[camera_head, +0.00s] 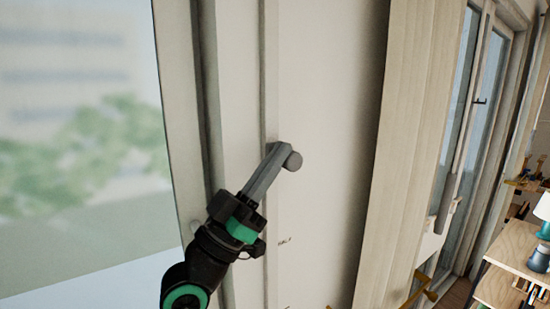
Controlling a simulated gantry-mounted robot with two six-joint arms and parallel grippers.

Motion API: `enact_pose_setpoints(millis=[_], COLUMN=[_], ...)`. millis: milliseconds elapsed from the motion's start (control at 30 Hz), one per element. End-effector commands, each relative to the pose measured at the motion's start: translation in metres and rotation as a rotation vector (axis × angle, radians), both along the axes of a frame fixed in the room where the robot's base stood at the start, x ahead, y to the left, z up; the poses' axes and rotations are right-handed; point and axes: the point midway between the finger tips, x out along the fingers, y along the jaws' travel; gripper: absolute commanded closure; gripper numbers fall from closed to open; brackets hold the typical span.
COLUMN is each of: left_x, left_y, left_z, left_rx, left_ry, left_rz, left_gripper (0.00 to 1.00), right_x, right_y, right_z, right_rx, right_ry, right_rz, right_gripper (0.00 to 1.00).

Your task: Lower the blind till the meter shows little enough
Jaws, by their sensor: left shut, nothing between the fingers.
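My left gripper (279,150) is shut, with its grey fingers pointing up and to the right in front of the pale wall beside the window. A small grey rounded piece (293,161) shows right beside the fingertips; I cannot tell whether it is a wall fitting or whether the fingers touch it. The large window (80,130) at the left shows a blurred building and green trees. I cannot make out a blind or a meter in this view. My right gripper is out of view.
A yellowish object (423,288) is low by the curtain. Bare wall (325,100) lies between gripper and curtain.

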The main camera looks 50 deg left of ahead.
Motion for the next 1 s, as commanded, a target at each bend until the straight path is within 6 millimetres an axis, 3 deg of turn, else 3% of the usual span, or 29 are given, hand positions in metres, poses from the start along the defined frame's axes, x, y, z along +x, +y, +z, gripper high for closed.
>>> enact_pose_setpoints(millis=[267,800,1000], left_x=[0.0,0.001,0.001], left_y=[0.0,0.0,0.0], left_z=[-0.038,-0.189,-0.22], left_rx=[0.0,-0.001,-0.001], left_ry=[0.002,0.004,0.003], left_rz=[0.0,0.0,0.0], left_gripper=[1.0,1.0,1.0], right_x=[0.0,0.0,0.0], right_y=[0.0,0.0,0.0], right_z=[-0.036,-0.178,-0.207], right_rx=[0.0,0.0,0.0], right_ry=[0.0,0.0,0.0], right_rz=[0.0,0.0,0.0], right_gripper=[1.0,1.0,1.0])
